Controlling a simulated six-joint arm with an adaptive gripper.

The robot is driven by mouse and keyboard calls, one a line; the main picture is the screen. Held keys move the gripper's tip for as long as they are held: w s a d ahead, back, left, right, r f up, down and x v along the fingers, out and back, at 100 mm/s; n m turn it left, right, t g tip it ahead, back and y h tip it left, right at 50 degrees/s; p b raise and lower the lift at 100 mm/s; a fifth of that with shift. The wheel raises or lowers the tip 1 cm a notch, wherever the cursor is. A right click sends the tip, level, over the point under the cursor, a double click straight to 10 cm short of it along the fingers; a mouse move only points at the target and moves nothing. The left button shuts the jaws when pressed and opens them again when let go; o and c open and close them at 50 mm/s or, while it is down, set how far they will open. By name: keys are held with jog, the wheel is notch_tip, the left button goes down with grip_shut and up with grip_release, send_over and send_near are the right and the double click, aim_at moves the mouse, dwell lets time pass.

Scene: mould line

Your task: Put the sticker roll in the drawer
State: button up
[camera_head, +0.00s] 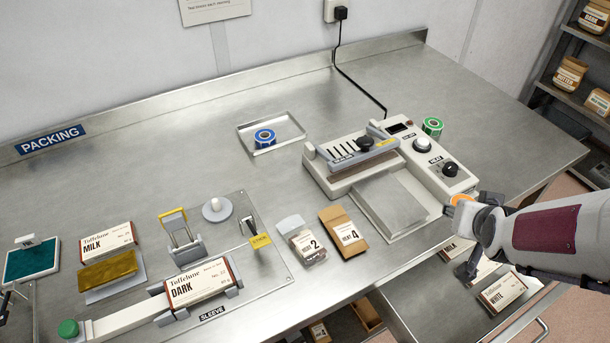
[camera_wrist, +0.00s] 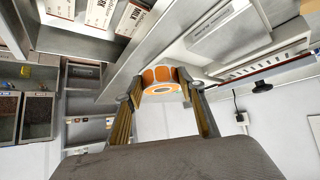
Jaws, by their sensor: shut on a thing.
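An orange sticker roll (camera_wrist: 158,78) sits between the fingertips of my gripper (camera_wrist: 158,90) in the wrist view. My gripper is shut on it. In the head view the orange roll (camera_head: 461,198) shows at the tip of my gripper (camera_head: 466,212), beside the sealer's right front edge, mostly covered by the gripper. The open drawer (camera_head: 428,302) is at the lower right, below the table's front edge. Cartons lie in it, among them a WHITE carton (camera_head: 502,291) and a partly hidden MILK carton (camera_head: 455,248). My arm covers part of the drawer.
A heat sealer (camera_head: 395,205) stands left of my gripper, with a green roll (camera_head: 433,127) by its back right corner. A blue roll (camera_head: 264,138) lies in a metal tray (camera_head: 290,146). Two small boxes, one of them brown (camera_head: 343,233), stand near the front edge. The back right tabletop is clear.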

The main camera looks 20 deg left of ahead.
notch_tip(320, 180, up, 8)
jog(key=shift+r, duration=0.1)
jog(key=shift+w+a+r, duration=0.1)
jog(key=shift+w+a, duration=0.4)
jog(key=shift+a, duration=0.2)
jog(key=w+a+n+g+y, duration=0.1)
jog(key=w+a+n+y, duration=0.25)
jog(key=a, duration=1.15)
jog(key=w+a+n+g+y, duration=0.1)
jog(key=w+a+n+y, duration=0.3)
jog(key=a, duration=1.1)
jog(key=s+a+n+g+y, duration=0.1)
jog(key=s+a+n+g, duration=0.4)
jog(key=a, duration=1)
jog(key=s+a+n+g, duration=0.1)
jog(key=s+a+n, duration=0.45)
jog(key=a, duration=0.85)
jog(key=shift+m, duration=0.9)
jog(key=shift+s+f, duration=0.25)
jog(key=shift+f, duration=0.6)
jog(key=shift+s+f, duration=0.2)
jog(key=shift+f, duration=0.7)
jog(key=shift+s+f, duration=0.25)
jog(key=shift+f, duration=0.6)
jog(key=shift+f, duration=0.1)
